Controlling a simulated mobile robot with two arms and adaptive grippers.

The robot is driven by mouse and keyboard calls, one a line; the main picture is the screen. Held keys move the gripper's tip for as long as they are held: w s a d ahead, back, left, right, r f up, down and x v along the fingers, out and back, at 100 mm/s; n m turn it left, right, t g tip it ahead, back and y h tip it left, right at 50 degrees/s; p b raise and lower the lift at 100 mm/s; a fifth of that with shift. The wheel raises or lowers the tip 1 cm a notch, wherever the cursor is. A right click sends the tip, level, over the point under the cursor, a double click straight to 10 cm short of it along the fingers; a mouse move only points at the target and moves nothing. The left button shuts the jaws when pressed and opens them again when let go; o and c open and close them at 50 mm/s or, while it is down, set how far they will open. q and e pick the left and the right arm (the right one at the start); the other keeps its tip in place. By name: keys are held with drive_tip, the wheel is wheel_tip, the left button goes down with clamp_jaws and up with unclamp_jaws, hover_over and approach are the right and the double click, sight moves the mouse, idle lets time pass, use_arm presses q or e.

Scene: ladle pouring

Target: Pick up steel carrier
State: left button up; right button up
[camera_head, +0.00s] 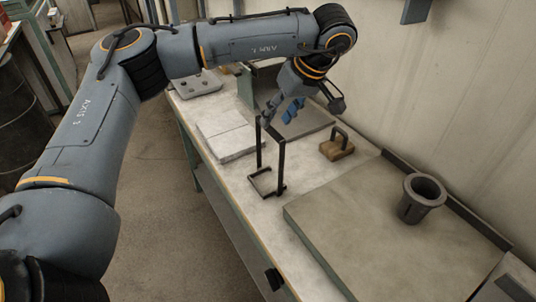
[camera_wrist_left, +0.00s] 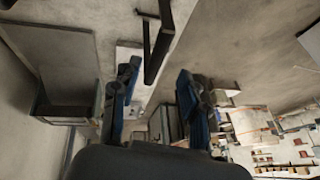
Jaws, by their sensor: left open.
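The steel carrier is a thin dark upright frame (camera_head: 281,165) with a small open square base, standing on the bench (camera_head: 235,185). Its dark bars (camera_wrist_left: 157,48) show at the top of the left wrist view, beyond the fingertips. My left gripper (camera_head: 281,110) is open, with blue-padded fingers close to the top of the carrier in the head view. In the wrist view the fingers (camera_wrist_left: 157,88) are spread apart with nothing held between them. I cannot tell whether a finger touches the carrier. My right gripper is in neither view.
A brown block with a dark handle (camera_head: 338,149) sits right of the carrier. A dark flanged cup (camera_head: 421,198) stands on a large grey slab (camera_head: 375,240) at the near right. Pale flat tiles (camera_head: 227,138) lie to the left. The wall (camera_head: 450,110) borders the bench's right side.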

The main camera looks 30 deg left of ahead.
sight(271, 127)
use_arm(q)
drive_tip(key=shift+a+f, duration=0.25)
drive_tip(key=shift+f, duration=0.3)
drive_tip(key=x, duration=0.1)
drive_tip(key=p+x, duration=0.1)
drive_tip(key=x, duration=0.2)
drive_tip(key=shift+w+a+f+p, duration=0.1)
drive_tip(key=shift+w+p, duration=0.2)
drive_tip(key=shift+p, duration=0.1)
drive_tip(key=shift+a+f, duration=0.2)
drive_tip(key=shift+f, duration=0.2)
drive_tip(key=shift+d, duration=0.1)
drive_tip(key=shift+f, duration=0.25)
clamp_jaws()
